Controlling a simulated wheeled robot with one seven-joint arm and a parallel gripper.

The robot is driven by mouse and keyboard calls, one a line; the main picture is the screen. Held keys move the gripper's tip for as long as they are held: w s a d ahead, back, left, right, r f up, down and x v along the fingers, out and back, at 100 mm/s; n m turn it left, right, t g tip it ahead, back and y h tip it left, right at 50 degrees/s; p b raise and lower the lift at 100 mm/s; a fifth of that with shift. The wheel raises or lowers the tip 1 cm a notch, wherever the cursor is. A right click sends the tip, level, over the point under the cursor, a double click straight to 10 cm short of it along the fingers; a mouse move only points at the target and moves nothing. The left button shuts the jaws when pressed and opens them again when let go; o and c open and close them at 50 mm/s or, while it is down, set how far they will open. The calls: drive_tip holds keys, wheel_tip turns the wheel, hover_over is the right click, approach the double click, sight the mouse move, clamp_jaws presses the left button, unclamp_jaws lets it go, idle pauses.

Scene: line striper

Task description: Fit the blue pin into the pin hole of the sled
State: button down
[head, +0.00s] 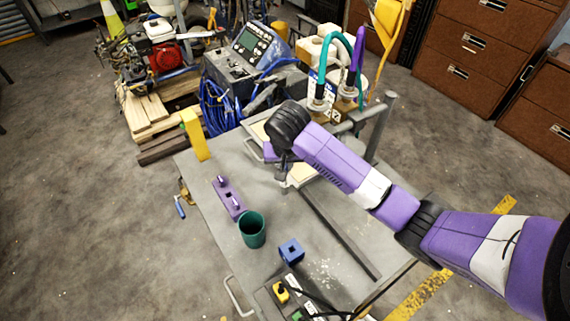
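My arm reaches in from the right, and my gripper (283,184) points down over the far part of the grey table. Its fingers are small and partly hidden by my wrist, so I cannot tell whether they are open or hold anything. A blue block (291,252) with a dark opening sits near the table's front. A purple plate (228,197) with two upright pegs and a dark hole between them lies at the left. I cannot make out a separate blue pin, or tell for certain which piece is the sled. The area behind my wrist is hidden.
A dark green cup (252,229) stands between the purple plate and the blue block. A long dark rail (340,236) runs along the table's right. A yellow upright piece (195,135) stands at the far left corner. A control box (283,293) with cables is at the front.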

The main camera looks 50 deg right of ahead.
drive_tip(key=shift+f+b, duration=1.25)
drive_tip(key=shift+f, duration=1.1)
idle(1.0)
drive_tip(key=shift+f+p, duration=0.15)
drive_tip(key=shift+p, duration=0.15)
idle(0.9)
drive_tip(key=c, duration=1.3)
unclamp_jaws()
drive_tip(key=shift+c, duration=0.2)
drive_tip(key=shift+o, duration=0.2)
drive_tip(key=shift+o, duration=1.4)
drive_tip(key=p+v, duration=0.4)
drive_tip(key=v, duration=0.3)
